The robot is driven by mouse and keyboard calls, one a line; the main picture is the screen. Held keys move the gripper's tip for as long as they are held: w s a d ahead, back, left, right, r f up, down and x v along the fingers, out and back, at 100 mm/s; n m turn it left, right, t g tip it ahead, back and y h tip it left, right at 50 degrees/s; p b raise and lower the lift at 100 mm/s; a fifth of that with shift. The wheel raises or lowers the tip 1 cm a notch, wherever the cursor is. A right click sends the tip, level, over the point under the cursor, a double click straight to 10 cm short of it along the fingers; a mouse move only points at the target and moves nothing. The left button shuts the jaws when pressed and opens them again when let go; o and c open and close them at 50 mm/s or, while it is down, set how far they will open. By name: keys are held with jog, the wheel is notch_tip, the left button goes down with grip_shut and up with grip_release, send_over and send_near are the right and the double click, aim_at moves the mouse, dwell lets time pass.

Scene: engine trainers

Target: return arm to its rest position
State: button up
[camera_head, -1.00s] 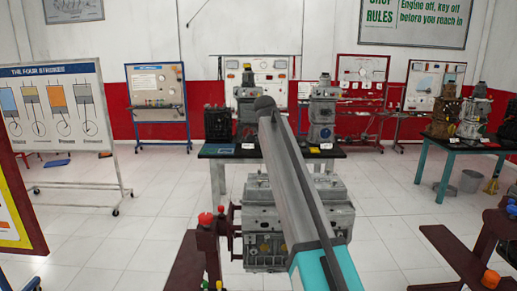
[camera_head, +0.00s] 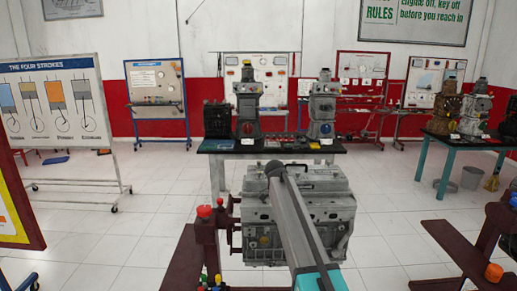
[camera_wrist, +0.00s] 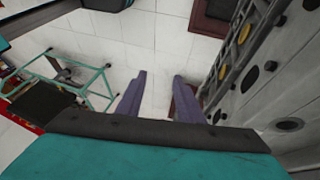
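My gripper (camera_wrist: 157,92) shows in the wrist view as two purple-grey fingers standing apart, with only floor visible between them. It is open and empty. In the head view my grey and teal arm reaches up from the lower middle, in front of a grey engine block (camera_head: 258,212); the fingers cannot be made out there. The block's side also fills the right of the wrist view (camera_wrist: 272,92), close beside the right finger. I cannot tell whether they touch.
The engine is on a dark red stand (camera_head: 190,262). Behind it is a black-topped table (camera_head: 270,148) with engine models. A teal-legged table (camera_head: 447,165) stands right, a Four Strokes board (camera_head: 52,88) left. White floor (camera_head: 150,200) is open at left.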

jog(key=s+d+f+n+g+b, duration=0.1)
jog(key=s+d+f+b, duration=0.1)
jog(key=s+f, duration=0.85)
jog(key=s+d+f+n+g+y+b, duration=0.1)
jog(key=s+f, duration=0.4)
jog(key=f, duration=1)
jog(key=s+d+f+n+g+b, duration=0.2)
jog(key=s+f, duration=0.6)
jog(key=f, duration=0.5)
jog(key=s+a+f+n+y+b, duration=0.1)
jog(key=s+f+n, duration=0.3)
jog(key=s, duration=0.5)
jog(key=s+a+f+n+t+y+b, duration=0.1)
jog(key=s+f+n, duration=0.4)
jog(key=s, duration=0.5)
jog(key=s+a+f+n+y+b, duration=0.1)
jog(key=s+f+n, duration=0.4)
jog(key=s+f, duration=0.3)
jog(key=shift+s+a+f+y, duration=0.25)
jog(key=shift+s+a+y, duration=0.15)
jog(key=shift+s, duration=0.4)
